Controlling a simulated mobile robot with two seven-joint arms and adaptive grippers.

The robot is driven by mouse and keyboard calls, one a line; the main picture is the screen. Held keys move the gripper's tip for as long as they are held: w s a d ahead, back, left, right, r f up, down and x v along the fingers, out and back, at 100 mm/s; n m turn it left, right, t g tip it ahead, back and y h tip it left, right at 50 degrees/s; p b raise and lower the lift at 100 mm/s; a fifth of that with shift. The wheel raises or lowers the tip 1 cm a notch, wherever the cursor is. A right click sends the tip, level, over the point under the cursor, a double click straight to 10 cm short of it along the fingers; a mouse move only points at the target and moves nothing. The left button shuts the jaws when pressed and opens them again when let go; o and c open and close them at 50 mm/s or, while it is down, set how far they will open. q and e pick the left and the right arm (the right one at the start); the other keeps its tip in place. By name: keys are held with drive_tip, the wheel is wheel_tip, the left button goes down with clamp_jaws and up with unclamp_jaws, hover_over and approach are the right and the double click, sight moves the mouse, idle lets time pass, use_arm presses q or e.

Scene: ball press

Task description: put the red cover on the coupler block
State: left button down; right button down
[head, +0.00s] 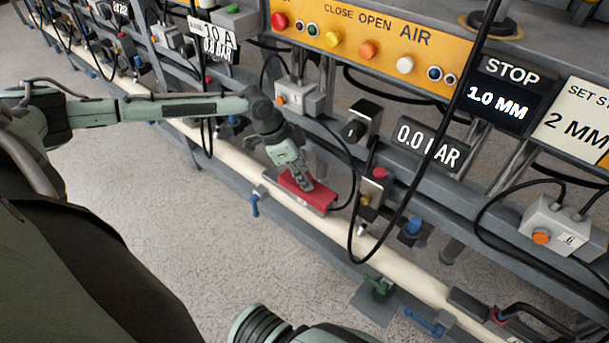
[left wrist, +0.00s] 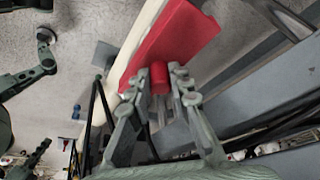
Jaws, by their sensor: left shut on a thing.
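The red cover (head: 322,196) is a flat red plate with a short red knob. It is at the cream rail in the middle of the head view, and its plate fills the upper middle of the left wrist view (left wrist: 178,42). My left gripper (head: 301,180) points down at the cover from above. In the left wrist view, its two fingers (left wrist: 159,78) are closed on the cover's knob. I cannot make out the coupler block for certain; the cover and gripper may hide it. I cannot tell whether the cover touches what lies below.
Beside the cover is a grey block with a red knob and yellow button (head: 374,187). A black cable (head: 352,235) hangs close to it. An orange button panel (head: 375,42) is behind. The floor in front is clear.

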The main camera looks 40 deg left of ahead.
use_arm(q)
drive_tip(key=shift+f, duration=0.55)
use_arm(e)
drive_tip(key=shift+w+f, duration=0.15)
drive_tip(key=shift+f, duration=0.25)
use_arm(q)
drive_tip(key=c, duration=1.4)
unclamp_jaws()
use_arm(e)
drive_tip(key=shift+r, duration=0.1)
use_arm(q)
drive_tip(key=shift+r, duration=0.1)
